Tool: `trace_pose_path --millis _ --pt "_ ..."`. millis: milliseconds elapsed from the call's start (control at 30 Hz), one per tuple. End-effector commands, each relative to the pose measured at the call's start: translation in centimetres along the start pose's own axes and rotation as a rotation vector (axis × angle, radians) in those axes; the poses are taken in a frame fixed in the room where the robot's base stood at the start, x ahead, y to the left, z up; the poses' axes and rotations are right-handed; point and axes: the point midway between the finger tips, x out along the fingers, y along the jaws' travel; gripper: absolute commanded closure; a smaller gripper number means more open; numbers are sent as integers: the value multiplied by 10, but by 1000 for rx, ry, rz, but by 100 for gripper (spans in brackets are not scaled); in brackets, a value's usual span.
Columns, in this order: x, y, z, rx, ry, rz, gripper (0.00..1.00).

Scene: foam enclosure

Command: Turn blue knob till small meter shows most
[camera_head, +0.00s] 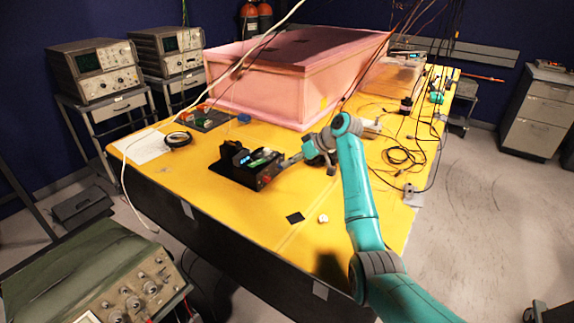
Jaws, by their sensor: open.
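A black device (235,171) sits on the yellow table, left of my gripper. A small bright blue part (245,160) shows on it, beside a green and white part (262,157). The blue part may be the knob or a lit display; I cannot tell at this size. A small red part (267,179) is on its right end. I cannot make out any meter reading. My gripper (286,162) points left at the device's right end, close to it. It is open, with nothing visible between the fingers; whether it touches the device is unclear.
A pink foam box (262,93) stands behind the device. Black cables (400,155) lie on the right of the table. A black square (295,218) and a small white object (323,218) lie in front. A white cable (135,143) hangs at the left. The yellow front area (235,213) is mostly clear.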

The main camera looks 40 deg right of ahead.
Motion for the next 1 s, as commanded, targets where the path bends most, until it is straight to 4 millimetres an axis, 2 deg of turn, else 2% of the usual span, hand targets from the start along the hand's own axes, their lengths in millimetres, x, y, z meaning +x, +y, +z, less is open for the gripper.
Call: trace_pose_path --millis 33,200,567,667,767,800,1000 --pt "8 -1 0 0 -2 -3 50" --pt "23 0 0 0 -1 -2 50" --pt "28 0 0 -1 0 0 50" --pt "28 0 0 -1 0 0 70" --pt "28 0 0 -1 0 0 95" --pt "28 0 0 -1 0 0 100" --pt "28 0 0 2 0 -4 100"
